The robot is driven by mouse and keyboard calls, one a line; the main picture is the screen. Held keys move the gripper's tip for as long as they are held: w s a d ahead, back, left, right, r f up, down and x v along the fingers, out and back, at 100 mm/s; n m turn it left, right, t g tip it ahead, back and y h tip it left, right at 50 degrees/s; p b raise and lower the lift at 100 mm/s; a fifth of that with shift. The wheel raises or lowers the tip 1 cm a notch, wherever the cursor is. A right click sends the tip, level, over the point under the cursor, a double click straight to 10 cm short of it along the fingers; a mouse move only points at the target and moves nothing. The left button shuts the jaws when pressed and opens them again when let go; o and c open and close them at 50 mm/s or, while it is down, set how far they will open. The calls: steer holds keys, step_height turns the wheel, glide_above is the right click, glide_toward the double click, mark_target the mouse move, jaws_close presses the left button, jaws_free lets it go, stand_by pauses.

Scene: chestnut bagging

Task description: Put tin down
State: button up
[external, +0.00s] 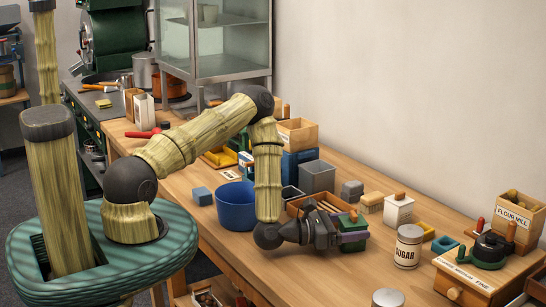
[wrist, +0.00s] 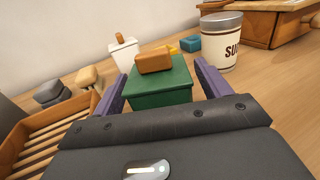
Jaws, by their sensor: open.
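A dark green tin (wrist: 160,98) with a brown knob on top is between the two purple fingers of my gripper (wrist: 163,76) in the wrist view. The fingers are spread, one on each side of the tin. It appears to stand upright on the wooden table. In the external view my gripper (external: 348,236) reaches low over the table from the left, and the green tin (external: 354,219) shows partly behind its fingers.
A slatted wooden crate (wrist: 38,143) is close on the left in the wrist view. A white canister (external: 398,211) stands behind the tin, and a sugar jar (external: 408,248) stands to its right. A blue bucket (external: 237,208) is left of my forearm.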

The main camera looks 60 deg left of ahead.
steer(key=b+v, duration=0.1)
steer(key=v, duration=0.9)
steer(key=shift+s, duration=0.1)
steer(key=s+d+r+m+g+h, duration=0.6)
steer(key=d+r+m+g+h, duration=0.2)
steer(key=d+m+h, duration=0.15)
steer(key=s+r+m+g+y, duration=0.2)
steer(key=s+m+g, duration=0.8)
steer(key=s+g, duration=0.15)
steer(key=s+a+f+m+y, duration=0.2)
steer(key=a+f+m+y, duration=0.1)
steer(key=a+m+y, duration=0.6)
steer(key=w+a+r+m+t+y, duration=0.3)
steer(key=w+a+r+t+y, duration=0.2)
steer(key=w+a+r, duration=0.1)
steer(key=shift+w+a, duration=0.9)
steer(key=shift+a, duration=0.15)
